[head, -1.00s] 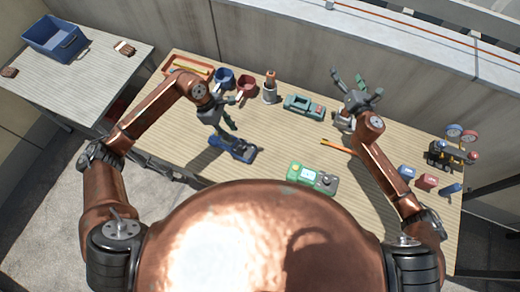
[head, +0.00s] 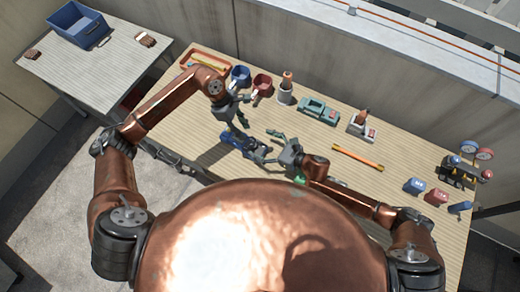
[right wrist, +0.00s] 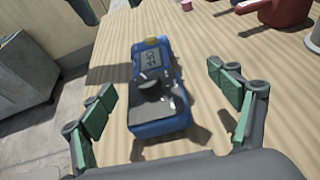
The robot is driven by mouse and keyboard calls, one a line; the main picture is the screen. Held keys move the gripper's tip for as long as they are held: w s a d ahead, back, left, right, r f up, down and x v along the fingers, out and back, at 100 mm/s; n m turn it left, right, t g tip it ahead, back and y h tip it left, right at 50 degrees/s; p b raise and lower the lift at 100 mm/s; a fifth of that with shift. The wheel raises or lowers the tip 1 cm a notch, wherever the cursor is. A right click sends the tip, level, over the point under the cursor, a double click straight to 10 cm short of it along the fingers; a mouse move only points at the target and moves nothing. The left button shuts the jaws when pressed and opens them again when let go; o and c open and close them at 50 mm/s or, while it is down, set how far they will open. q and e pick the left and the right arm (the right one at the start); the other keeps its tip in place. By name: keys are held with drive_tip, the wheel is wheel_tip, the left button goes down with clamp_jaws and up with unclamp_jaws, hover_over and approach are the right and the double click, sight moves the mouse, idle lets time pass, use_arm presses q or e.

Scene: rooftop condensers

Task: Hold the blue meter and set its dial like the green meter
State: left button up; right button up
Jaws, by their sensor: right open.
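The blue meter (head: 230,137) lies on the workbench. In the right wrist view the blue meter (right wrist: 158,92) lies face up, with a grey display (right wrist: 124,66) and a dark dial (right wrist: 151,84). My left gripper (head: 246,108) is open and empty above and behind the meter. The green meter (head: 299,181) is almost wholly hidden behind my right arm and body; its dial is not visible.
A teal device (head: 318,110), a cup holding a tool (head: 286,91), a red mug (head: 262,84) and a blue mug (head: 240,75) stand along the back. An orange-yellow rod (head: 358,157) lies to the right. A gauge manifold (head: 463,170) stands at the far right.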

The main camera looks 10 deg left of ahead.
sight(259, 151)
drive_tip(key=shift+s+a+f, duration=0.15)
drive_tip(key=shift+s+f, duration=0.3)
drive_tip(key=shift+f, duration=0.2)
drive_tip(key=shift+s+a+f, duration=0.1)
drive_tip(key=shift+s+f, duration=0.3)
drive_tip(key=shift+f, duration=0.2)
drive_tip(key=shift+a+f+n, duration=0.2)
drive_tip(key=shift+n, duration=0.1)
drive_tip(key=shift+g, duration=0.3)
drive_tip(key=shift+x, duration=3.6)
drive_tip(key=shift+w+d+f, duration=0.1)
drive_tip(key=shift+c, duration=0.3)
